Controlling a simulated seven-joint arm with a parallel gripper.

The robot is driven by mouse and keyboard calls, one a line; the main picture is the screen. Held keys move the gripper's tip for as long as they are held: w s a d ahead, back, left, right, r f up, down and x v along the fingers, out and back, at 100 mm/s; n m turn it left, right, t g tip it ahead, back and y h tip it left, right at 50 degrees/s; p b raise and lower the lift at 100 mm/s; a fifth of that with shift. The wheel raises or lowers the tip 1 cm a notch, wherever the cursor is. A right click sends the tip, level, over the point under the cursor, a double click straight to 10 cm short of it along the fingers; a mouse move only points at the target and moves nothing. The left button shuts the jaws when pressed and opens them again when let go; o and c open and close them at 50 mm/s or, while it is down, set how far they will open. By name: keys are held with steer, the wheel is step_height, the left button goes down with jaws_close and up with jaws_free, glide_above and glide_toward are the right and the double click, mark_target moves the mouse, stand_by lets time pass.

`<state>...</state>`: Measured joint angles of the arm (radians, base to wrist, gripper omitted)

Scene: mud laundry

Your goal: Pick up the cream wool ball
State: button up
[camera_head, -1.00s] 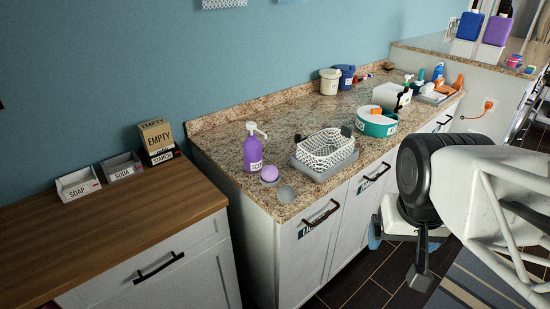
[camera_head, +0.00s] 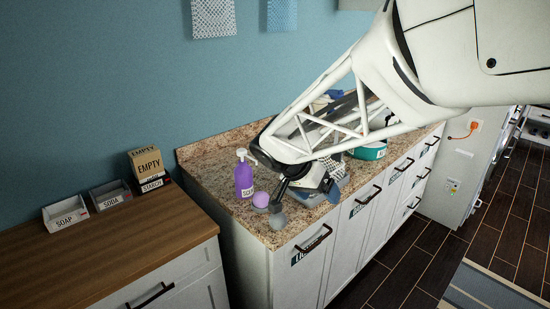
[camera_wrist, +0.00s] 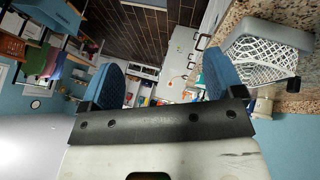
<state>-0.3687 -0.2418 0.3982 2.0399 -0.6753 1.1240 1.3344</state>
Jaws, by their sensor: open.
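I cannot make out a cream wool ball in either current view. In the head view, a purple ball (camera_head: 261,199) sits on the granite counter near its front left corner, and a rounded grey thing (camera_head: 278,221) lies in front of it. My gripper (camera_head: 304,198) is low over the counter's front edge, just right of these, and partly hides that area. In the wrist view my gripper (camera_wrist: 163,82) is open, its two blue pads wide apart with nothing between them.
A purple pump bottle (camera_head: 243,178) stands behind the purple ball. The white wire basket (camera_wrist: 262,58) is beside the right finger in the wrist view. A teal tub (camera_head: 371,151) stands farther right. The wooden counter (camera_head: 120,250) at left has clear room in front.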

mark_target(256, 196)
steer(key=w+a+f, duration=0.1)
steer(key=w+a, duration=0.1)
steer(key=a, duration=0.1)
steer(key=w+a+f+m+t+h, duration=0.1)
steer(key=w+a+f, duration=0.1)
steer(key=w+a, duration=0.1)
steer(key=w+a+f+m+h, duration=0.1)
steer(key=w+a, duration=0.1)
steer(key=a, duration=0.1)
steer(key=shift+w+a+f+t, duration=0.15)
steer(key=shift+w+f+t, duration=0.2)
steer(key=shift+w+t, duration=0.05)
steer(key=w+a+f+t, duration=0.1)
steer(key=w+a+f, duration=0.1)
steer(key=a, duration=0.2)
steer(key=w+a+f+m+t+h, duration=0.1)
steer(key=a+f, duration=0.1)
steer(key=a, duration=0.2)
steer(key=w+a+f+m+t, duration=0.1)
steer(key=w+a+f, duration=0.1)
steer(key=a, duration=0.2)
steer(key=shift+w+a+f, duration=0.15)
steer(key=shift+w+f, duration=0.1)
steer(key=shift+w, duration=0.1)
steer(key=shift+x, duration=1.35)
steer(key=shift+x, duration=2.55)
steer(key=shift+r, duration=0.15)
